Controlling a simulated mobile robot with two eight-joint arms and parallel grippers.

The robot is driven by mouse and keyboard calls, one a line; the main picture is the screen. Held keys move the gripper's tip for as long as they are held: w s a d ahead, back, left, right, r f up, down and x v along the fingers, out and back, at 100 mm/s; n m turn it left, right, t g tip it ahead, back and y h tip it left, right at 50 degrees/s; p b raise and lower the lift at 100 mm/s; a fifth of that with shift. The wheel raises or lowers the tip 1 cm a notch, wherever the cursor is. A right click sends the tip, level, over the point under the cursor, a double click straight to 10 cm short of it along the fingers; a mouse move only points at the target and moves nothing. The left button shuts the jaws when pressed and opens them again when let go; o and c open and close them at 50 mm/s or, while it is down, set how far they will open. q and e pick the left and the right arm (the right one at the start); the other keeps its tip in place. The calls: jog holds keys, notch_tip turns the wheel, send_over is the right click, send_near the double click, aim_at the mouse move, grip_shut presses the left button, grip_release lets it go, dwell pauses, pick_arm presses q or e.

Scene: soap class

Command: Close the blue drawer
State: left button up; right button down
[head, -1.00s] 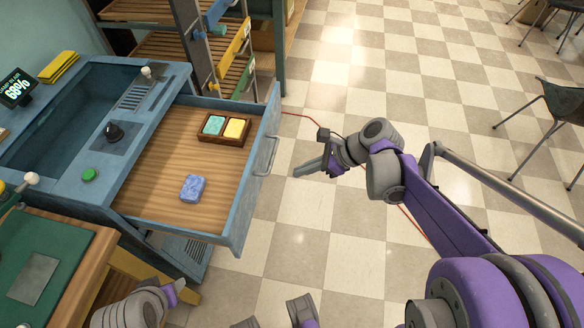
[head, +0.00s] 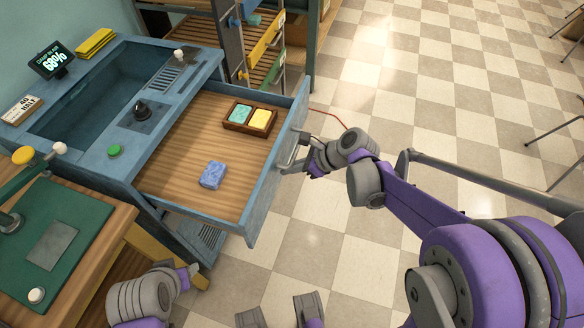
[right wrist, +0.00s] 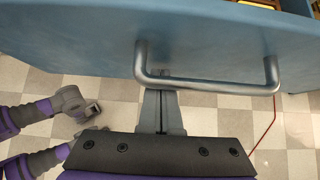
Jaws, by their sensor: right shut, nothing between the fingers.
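The blue drawer (head: 268,196) is pulled out from the blue workbench. Its grey bar handle (head: 293,150) is on its front, and the drawer front (right wrist: 200,40) with the handle (right wrist: 205,85) also fills the top of the right wrist view. My right gripper (head: 290,168) is at the handle, fingers pointing at the drawer front. In the right wrist view its shut fingers (right wrist: 161,95) reach to the handle bar near its left end, with nothing held; I cannot tell whether they touch. My left gripper (head: 192,273) is low at the left, partly shown, away from the drawer.
Inside the drawer are a blue soap (head: 213,174) and a wooden tray (head: 235,126) with a green and a yellow soap. A wooden table with a green mat (head: 85,215) stands at the lower left. A shelf (head: 238,60) stands behind.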

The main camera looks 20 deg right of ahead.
jog(key=shift+a, duration=0.1)
jog(key=b, duration=0.1)
send_over(197, 155)
jog(key=shift+s+d, duration=0.2)
jog(key=shift+d, duration=0.15)
jog(key=shift+w+a, duration=0.15)
jog(key=shift+a, duration=0.05)
pick_arm(q)
jog(key=shift+s+d+f, duration=0.1)
jog(key=shift+f, duration=0.55)
pick_arm(e)
jog(key=shift+a+r, duration=0.1)
jog(key=shift+w, duration=0.1)
